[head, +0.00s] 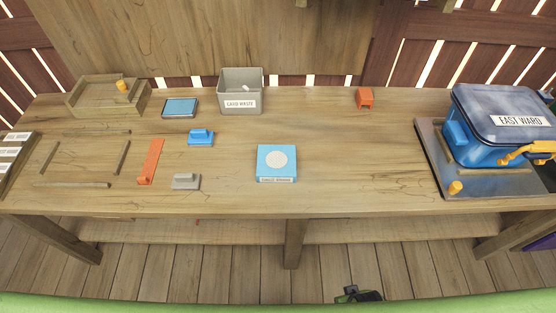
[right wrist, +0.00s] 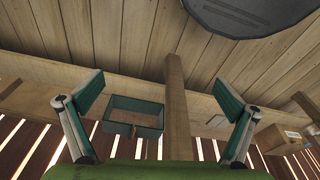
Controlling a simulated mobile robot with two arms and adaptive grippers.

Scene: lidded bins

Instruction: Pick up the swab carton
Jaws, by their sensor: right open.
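The swab carton (head: 276,160) looks to be the flat light-blue box with a white round patch on top and a small label on its front edge. It lies flat on the middle of the wooden table, with clear wood around it. My right gripper (right wrist: 160,88) is open and empty in the right wrist view, its two fingers spread wide. In the head view a dark green part of it (head: 358,294) shows at the bottom, below the table's front edge and well apart from the carton. The carton does not show in the right wrist view. My left gripper is not in view.
A grey waste bin (head: 241,103), a wooden tray (head: 82,102) and small blue, orange and grey pieces occupy the table's left half. A lidded blue EAST WARD bin (head: 485,135) stands right on a grey base (head: 470,184). The table (head: 350,165) is clear right of the carton.

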